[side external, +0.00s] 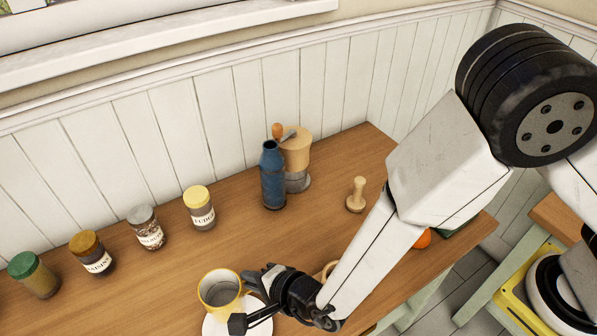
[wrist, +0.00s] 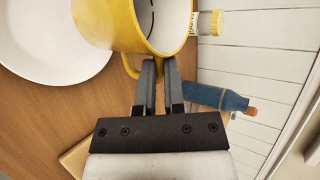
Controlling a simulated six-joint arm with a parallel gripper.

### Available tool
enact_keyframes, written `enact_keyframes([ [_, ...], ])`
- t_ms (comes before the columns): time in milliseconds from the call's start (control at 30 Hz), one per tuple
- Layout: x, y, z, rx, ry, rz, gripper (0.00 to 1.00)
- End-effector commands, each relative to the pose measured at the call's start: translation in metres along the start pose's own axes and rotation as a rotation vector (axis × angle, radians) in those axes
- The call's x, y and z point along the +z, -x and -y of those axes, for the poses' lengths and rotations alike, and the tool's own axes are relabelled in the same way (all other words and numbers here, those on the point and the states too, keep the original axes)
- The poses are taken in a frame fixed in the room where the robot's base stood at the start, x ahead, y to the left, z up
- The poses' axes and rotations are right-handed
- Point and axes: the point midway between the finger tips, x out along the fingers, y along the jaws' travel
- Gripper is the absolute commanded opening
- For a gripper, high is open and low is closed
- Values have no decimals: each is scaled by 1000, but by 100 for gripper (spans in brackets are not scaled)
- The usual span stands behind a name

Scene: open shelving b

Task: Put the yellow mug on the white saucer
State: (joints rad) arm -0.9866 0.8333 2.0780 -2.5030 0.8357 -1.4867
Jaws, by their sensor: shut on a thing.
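The yellow mug (side external: 210,276) is at the front of the wooden table in the side view and fills the top of the wrist view (wrist: 115,22). My gripper (side external: 254,279) is at its right; in the wrist view the fingers (wrist: 160,68) are shut on the mug at its handle side. The arm partly hides the grip in the side view. The white saucer (side external: 213,327) shows below the mug there, partly covered by it. In the wrist view the saucer (wrist: 45,40) lies left of the mug, partly overlapped. I cannot tell whether mug and saucer touch.
Several spice jars stand in a row behind the mug, the nearest with a yellow lid (side external: 200,214). A blue bottle (side external: 272,178) and a wooden grinder (side external: 297,152) stand at the back. A wooden pestle-like piece (side external: 356,196) stands right. The table between is clear.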

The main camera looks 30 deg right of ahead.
Motion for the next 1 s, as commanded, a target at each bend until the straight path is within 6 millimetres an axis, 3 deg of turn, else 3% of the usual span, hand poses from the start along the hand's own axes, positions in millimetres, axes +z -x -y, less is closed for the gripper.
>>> enact_keyframes([
  [400, -7, -16, -26, 0, 0, -1, 0],
  [933, -8, -19, -31, -1, 0, 0, 0],
  [967, -8, -19, -31, 0, 0, 0, 21],
  [1000, -8, -19, -31, 0, 0, 0, 34],
])
